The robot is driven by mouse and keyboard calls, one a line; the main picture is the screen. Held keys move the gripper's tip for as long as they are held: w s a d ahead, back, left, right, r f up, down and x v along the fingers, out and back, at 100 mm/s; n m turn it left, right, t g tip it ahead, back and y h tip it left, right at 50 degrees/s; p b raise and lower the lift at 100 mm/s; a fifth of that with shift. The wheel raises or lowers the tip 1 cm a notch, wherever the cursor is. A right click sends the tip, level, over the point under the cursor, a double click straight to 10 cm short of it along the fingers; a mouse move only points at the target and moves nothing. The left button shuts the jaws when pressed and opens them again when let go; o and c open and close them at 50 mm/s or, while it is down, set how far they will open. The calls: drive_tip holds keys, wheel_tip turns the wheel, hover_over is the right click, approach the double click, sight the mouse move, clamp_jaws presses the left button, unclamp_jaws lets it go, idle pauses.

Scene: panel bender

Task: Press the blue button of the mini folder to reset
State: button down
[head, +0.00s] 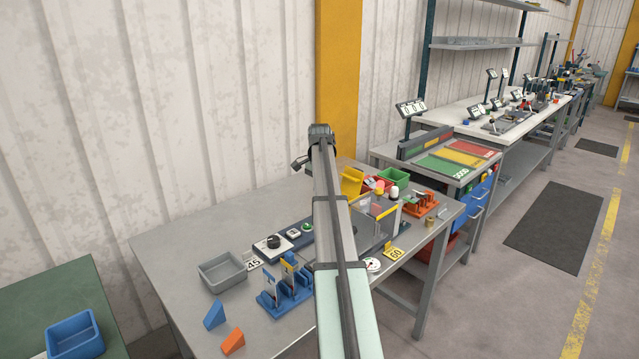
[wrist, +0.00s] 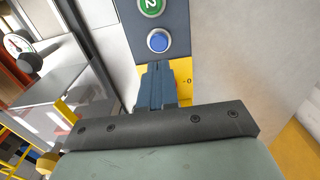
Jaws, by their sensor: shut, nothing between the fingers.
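The blue button (wrist: 158,40) is a round, raised button in a pale ring on a dark panel (wrist: 180,20), in the upper middle of the wrist view. My gripper (wrist: 162,66) is shut and empty. In the wrist view its fingertips lie just below the blue button; whether they touch the panel I cannot tell. In the head view the mini folder (head: 372,222) stands on the grey bench, partly behind my arm. The blue button cannot be made out there.
A clear guard (wrist: 60,85) and a dial gauge (wrist: 18,43) are at left in the wrist view. On the bench (head: 190,235) stand a grey tray (head: 222,271), a blue fixture (head: 285,290), loose wedges (head: 233,341) and coloured bins (head: 352,181). The bench's back left is clear.

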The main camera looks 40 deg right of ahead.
wheel_tip(320, 180, down, 8)
drive_tip(key=shift+r, duration=0.1)
idle(0.5)
drive_tip(key=shift+s+f, duration=0.15)
drive_tip(key=shift+f, duration=0.85)
drive_tip(key=shift+a, duration=0.1)
drive_tip(key=shift+r, duration=0.1)
wheel_tip(320, 180, up, 15)
drive_tip(key=shift+d, duration=0.2)
idle(0.4)
